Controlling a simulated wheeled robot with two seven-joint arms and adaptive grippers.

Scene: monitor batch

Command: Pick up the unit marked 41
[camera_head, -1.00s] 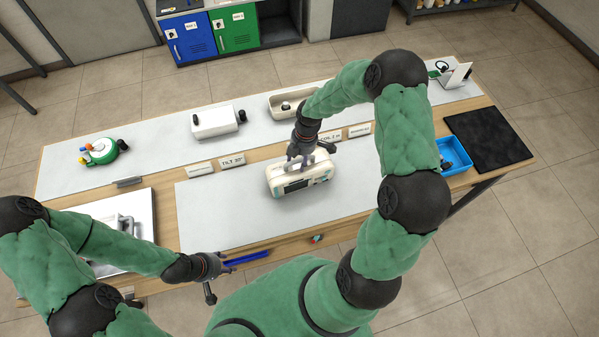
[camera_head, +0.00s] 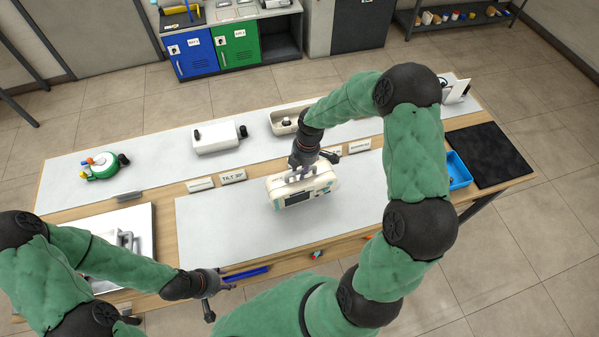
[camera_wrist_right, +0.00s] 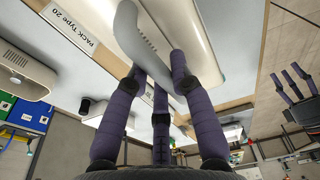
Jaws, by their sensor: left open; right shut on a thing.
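A cream carry-case unit (camera_head: 304,192) with a dark screen on its front is at the middle of the workbench. No number on it is readable. My right gripper (camera_head: 301,171) is over it, shut on its top handle. In the right wrist view the purple fingers (camera_wrist_right: 160,78) close around the grey handle (camera_wrist_right: 133,38), and part of the cream body (camera_wrist_right: 178,25) shows. I cannot tell whether the unit's base touches the mat. My left gripper (camera_head: 220,295) is open and empty near the front edge of the bench.
A grey mat (camera_head: 225,225) lies clear around the unit. Behind stand a white box (camera_head: 218,139), a beige tray (camera_head: 283,121) and a green round device (camera_head: 101,168). A blue bin (camera_head: 458,171) and black pad (camera_head: 489,155) are at right. A blue bar (camera_head: 246,273) lies at the front edge.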

